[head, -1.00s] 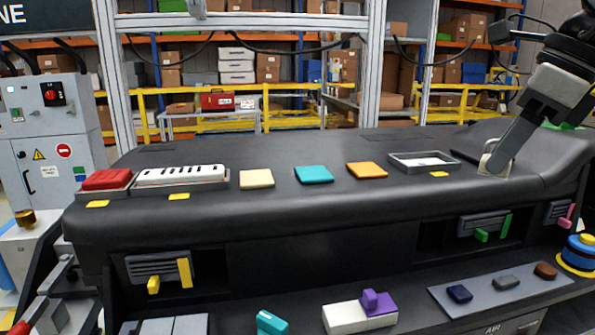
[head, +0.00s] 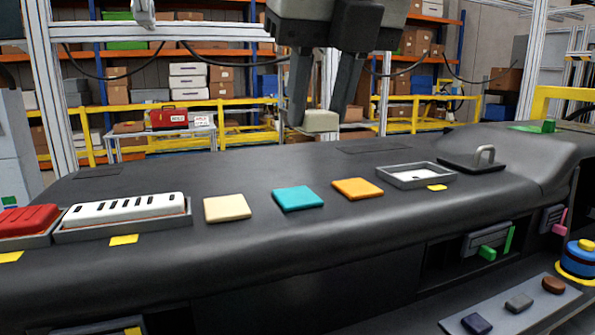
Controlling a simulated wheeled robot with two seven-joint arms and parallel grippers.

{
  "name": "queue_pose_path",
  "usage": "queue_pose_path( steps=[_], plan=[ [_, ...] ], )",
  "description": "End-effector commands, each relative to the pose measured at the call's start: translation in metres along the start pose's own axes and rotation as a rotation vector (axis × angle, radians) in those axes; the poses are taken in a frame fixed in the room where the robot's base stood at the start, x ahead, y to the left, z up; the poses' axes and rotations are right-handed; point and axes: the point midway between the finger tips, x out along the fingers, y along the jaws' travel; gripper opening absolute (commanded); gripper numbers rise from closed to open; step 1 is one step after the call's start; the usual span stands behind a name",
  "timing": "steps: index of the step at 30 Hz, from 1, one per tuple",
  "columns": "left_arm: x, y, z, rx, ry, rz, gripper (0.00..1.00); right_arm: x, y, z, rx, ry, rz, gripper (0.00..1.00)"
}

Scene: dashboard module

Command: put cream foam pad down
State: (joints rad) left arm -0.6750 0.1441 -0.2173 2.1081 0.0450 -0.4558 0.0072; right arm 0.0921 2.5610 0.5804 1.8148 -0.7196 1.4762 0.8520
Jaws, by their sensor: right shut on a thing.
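My right gripper (head: 322,112) hangs in the upper middle of the head view, above the far edge of the dark dashboard (head: 300,160). Its two dark fingers point down and are shut on a small pale cream pad (head: 321,122). The pad seems clear of the dashboard, and the fingers hide part of it. Another cream square pad (head: 227,208) lies flat on the dashboard, left of a teal pad (head: 298,198) and an orange pad (head: 357,189). My left gripper is not in view.
A grey tray (head: 416,176) with a white bottom sits right of the orange pad. A dark plate with a metal handle (head: 484,155) stands farther right. At left are a white slotted module (head: 125,210) and a red block (head: 25,220) in trays. The dashboard's middle back is clear.

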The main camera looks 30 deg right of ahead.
Motion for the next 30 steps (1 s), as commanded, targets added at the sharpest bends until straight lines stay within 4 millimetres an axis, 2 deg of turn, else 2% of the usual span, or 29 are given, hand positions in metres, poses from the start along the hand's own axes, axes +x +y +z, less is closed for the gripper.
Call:
queue_pose_path(
  steps=[2,6,9,19,24,30],
  plan=[
    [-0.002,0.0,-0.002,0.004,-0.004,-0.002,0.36,0.015,-0.002,0.016,0.0,0.006,0.0,0.1],
    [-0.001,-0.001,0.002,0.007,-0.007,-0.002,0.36,0.05,-0.004,0.026,-0.001,0.004,-0.001,0.1],
    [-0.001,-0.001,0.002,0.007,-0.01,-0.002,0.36,0.066,-0.004,0.031,-0.002,0.002,0.0,0.1],
    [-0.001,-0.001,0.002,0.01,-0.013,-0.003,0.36,0.093,-0.006,0.039,0.0,0.002,0.0,0.1],
    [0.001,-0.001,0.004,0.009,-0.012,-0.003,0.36,0.116,-0.005,0.028,-0.002,-0.001,0.002,0.1],
    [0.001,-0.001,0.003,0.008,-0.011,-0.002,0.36,0.117,-0.005,0.027,-0.001,-0.003,0.002,0.1]
  ],
)
